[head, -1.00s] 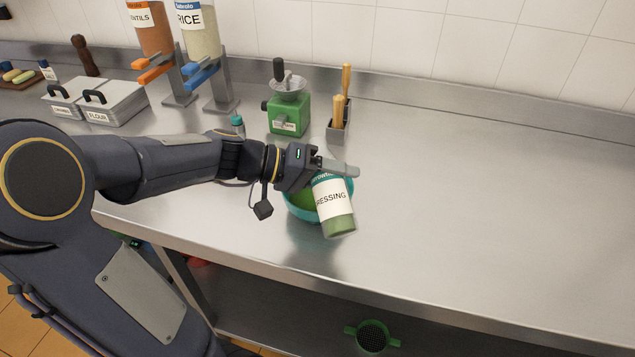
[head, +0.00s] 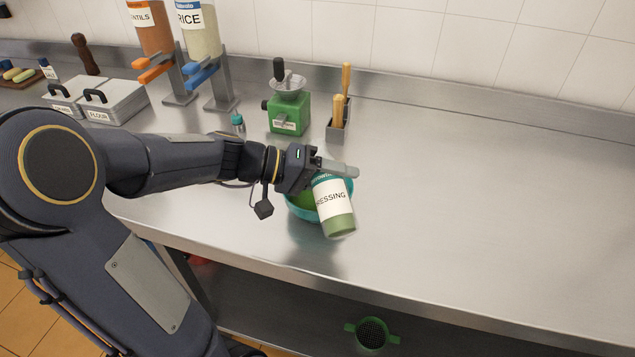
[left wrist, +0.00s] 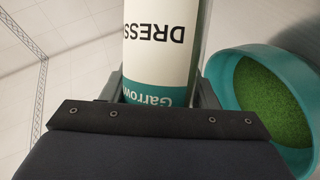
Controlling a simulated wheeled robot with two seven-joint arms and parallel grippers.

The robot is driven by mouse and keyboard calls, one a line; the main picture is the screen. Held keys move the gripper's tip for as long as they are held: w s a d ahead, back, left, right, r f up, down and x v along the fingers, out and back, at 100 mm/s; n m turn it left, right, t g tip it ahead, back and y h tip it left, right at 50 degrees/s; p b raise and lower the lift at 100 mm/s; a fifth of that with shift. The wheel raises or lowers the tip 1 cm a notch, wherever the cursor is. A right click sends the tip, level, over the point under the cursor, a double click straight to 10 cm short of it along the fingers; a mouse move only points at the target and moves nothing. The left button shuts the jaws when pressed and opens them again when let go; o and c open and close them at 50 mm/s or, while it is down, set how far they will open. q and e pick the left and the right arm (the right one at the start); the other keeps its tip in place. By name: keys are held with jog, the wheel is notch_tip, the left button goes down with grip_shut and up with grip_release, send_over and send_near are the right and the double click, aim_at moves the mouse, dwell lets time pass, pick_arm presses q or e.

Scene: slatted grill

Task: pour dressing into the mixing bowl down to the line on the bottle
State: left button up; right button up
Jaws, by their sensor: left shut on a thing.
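My left gripper (head: 334,168) is shut on the dressing bottle (head: 334,205), a clear bottle with a white and teal label and green contents. The bottle is tilted, its green end toward the lower right of the head view. It overlaps the front of the teal mixing bowl (head: 294,208), which stands on the counter. In the left wrist view the bottle (left wrist: 160,45) sits between the fingers, with the bowl (left wrist: 222,76) beside it at the right, holding green stuff. The bottle's mouth and line are hidden. My right gripper is not in view.
A green grinder (head: 288,112) and a grey holder (head: 338,131) with wooden-handled tools stand behind the bowl. Lidded bins (head: 115,100) and dispensers (head: 205,35) are at the back left. The counter's right side is clear. A green strainer (head: 371,334) lies on the lower shelf.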

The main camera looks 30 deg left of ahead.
pick_arm(q)
jog(key=shift+d+n+p, duration=0.1)
jog(key=shift+n+p, duration=0.2)
jog(key=shift+p, duration=0.3)
dwell(0.7)
jog(key=shift+s+d+f+n+g+h+b, duration=0.2)
jog(key=shift+s+f+n+g+h+b, duration=0.1)
jog(key=shift+n+h, duration=0.25)
dwell(2.6)
